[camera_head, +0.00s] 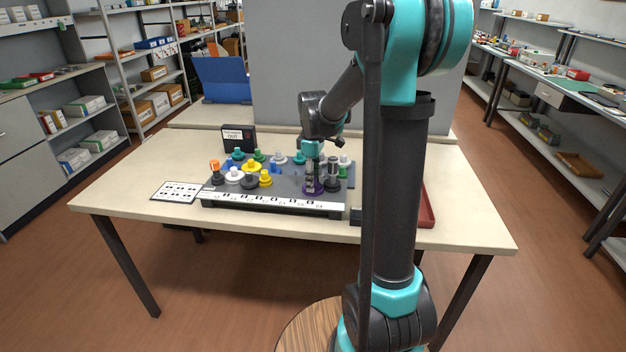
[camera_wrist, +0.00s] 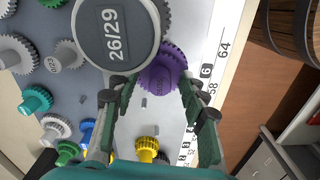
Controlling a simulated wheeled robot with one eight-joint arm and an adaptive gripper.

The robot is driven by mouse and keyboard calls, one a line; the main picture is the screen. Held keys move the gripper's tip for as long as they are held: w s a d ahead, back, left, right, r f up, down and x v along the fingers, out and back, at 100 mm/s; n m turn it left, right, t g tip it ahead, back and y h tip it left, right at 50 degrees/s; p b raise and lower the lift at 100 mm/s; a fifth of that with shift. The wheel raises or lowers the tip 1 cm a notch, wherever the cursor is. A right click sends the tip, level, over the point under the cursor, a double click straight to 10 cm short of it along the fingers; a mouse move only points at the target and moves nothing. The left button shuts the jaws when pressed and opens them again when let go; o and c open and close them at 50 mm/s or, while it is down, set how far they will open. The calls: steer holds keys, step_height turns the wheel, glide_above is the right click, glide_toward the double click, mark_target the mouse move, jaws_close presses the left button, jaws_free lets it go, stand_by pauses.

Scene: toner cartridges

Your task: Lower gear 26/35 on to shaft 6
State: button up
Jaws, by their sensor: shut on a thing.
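The purple gear (camera_wrist: 172,58), with a raised hub whose marking is too small to read surely, sits between my fingertips. In the head view the purple gear (camera_head: 313,188) is low at the front right of the grey gear board (camera_head: 282,198). My gripper (camera_wrist: 158,88) is shut on its hub; it also points straight down in the head view (camera_head: 311,180). The label 6 (camera_wrist: 207,70) is on the white strip beside the gear. Shaft 6 is hidden, so I cannot tell whether the gear is around it or touches the board.
A large dark grey gear marked 26/29 (camera_wrist: 116,36) stands close beside the purple gear. Yellow (camera_wrist: 147,146), teal (camera_wrist: 36,100) and white gears fill other shafts. A red tray (camera_head: 427,208) lies to the right, a label sheet (camera_head: 177,191) to the left.

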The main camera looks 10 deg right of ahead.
steer(key=o, duration=1.4)
steer(key=shift+c, duration=0.2)
step_height(320, 180, up, 12)
